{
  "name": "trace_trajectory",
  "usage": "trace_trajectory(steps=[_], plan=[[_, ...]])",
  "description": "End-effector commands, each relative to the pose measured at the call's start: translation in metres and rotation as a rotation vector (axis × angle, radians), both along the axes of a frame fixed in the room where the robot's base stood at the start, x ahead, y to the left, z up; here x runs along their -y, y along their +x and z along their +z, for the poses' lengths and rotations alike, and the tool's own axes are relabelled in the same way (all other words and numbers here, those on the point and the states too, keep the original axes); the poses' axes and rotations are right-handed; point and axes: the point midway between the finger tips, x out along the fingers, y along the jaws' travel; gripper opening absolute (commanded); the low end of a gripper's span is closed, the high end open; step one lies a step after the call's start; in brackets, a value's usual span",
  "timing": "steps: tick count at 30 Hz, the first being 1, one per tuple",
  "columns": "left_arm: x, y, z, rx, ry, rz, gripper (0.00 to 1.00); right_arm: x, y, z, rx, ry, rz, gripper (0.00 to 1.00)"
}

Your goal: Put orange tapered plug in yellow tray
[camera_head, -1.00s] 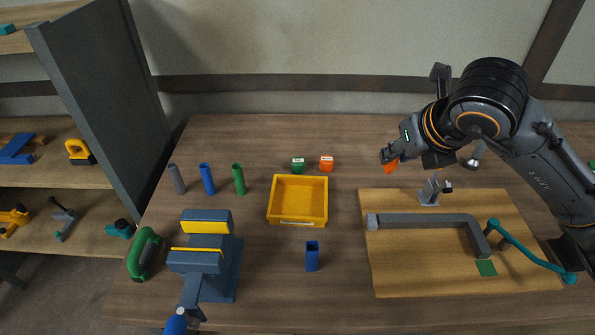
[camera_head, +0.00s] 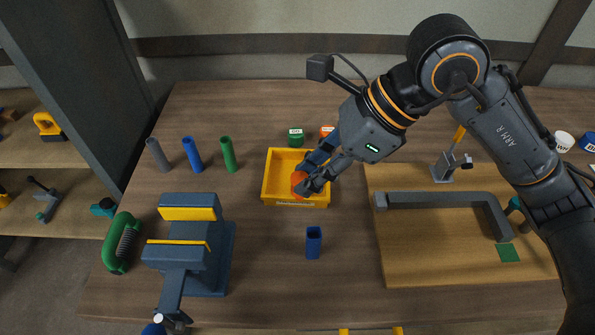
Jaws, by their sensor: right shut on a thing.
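The orange tapered plug (camera_head: 298,183) is held in my right gripper (camera_head: 309,186), which is shut on it. Part of the plug is hidden by the gripper fingers. In the head view both are over the yellow tray (camera_head: 276,198), within its outline. I cannot tell whether the plug touches the tray floor. The tray lies on the table's middle, and my gripper covers its right part. My left gripper is not in view.
A green block (camera_head: 296,138) and an orange block (camera_head: 327,131) stand behind the tray. Grey, blue and green tubes (camera_head: 228,155) stand to its left. A blue holder (camera_head: 313,243) is in front. A vise (camera_head: 190,245) is front left, and a wooden board (camera_head: 430,255) with a grey bar is right.

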Motion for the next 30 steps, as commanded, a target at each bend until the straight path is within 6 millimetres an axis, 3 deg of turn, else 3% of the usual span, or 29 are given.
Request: trace_trajectory(steps=[5,13,18,30], plan=[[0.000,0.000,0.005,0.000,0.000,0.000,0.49,-0.003,0.017,-0.008,-0.005,-0.001,0.033,0.00],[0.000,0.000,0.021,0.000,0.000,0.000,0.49,-0.004,0.084,-0.036,-0.006,-0.001,0.030,0.00],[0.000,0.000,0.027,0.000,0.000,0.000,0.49,-0.004,0.112,-0.069,-0.006,-0.001,0.030,0.00],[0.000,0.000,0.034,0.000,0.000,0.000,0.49,-0.004,0.136,-0.104,-0.003,-0.002,0.031,0.00]])
